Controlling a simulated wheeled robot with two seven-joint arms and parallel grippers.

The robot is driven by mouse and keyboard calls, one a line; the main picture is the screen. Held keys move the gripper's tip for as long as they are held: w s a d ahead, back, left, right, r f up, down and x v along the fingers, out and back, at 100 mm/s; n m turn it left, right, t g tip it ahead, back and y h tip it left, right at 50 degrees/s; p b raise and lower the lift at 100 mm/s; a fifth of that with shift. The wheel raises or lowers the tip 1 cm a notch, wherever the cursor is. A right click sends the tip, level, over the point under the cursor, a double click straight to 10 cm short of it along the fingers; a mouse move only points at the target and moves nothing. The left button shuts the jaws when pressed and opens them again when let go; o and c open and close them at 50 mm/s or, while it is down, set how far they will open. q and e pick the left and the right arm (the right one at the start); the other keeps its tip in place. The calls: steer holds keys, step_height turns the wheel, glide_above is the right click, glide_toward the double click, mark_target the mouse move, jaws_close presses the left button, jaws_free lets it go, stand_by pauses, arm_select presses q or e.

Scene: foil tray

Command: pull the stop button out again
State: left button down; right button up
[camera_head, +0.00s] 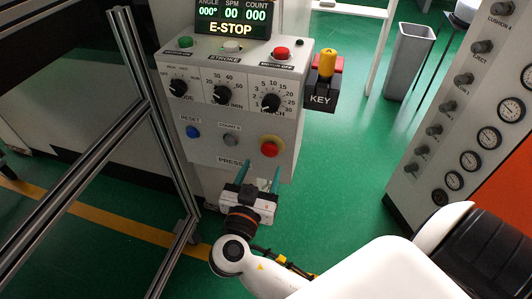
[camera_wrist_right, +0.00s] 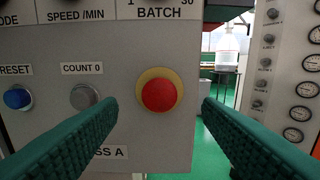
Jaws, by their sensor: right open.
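The stop button (camera_head: 269,148) is a red mushroom head on a yellow ring, low at the right of the grey control panel (camera_head: 215,150). In the right wrist view the red button (camera_wrist_right: 159,95) sits between my two green fingers, a little right of the middle of the gap's left side. My right gripper (camera_head: 260,174) is open and empty, just in front of and below the button in the head view, apart from it. The display (camera_head: 232,18) above reads E-STOP. My left gripper is not in view.
A blue reset button (camera_head: 193,132) and a grey counter button (camera_head: 230,140) sit left of the stop button. Dials line the row above. A metal frame post (camera_head: 150,95) stands at left.

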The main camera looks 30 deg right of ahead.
mark_target(268, 153)
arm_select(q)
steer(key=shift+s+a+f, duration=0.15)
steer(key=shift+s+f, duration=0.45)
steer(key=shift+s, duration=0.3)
arm_select(e)
steer(key=x, duration=0.5)
steer(key=shift+w+d, duration=0.3)
steer(key=shift+f, duration=0.1)
jaws_close()
steer(key=shift+s+a+f, duration=0.1)
steer(key=shift+a, duration=0.05)
steer(key=shift+s+a+b, duration=0.3)
steer(key=shift+a+b, duration=0.05)
steer(key=shift+b, duration=0.2)
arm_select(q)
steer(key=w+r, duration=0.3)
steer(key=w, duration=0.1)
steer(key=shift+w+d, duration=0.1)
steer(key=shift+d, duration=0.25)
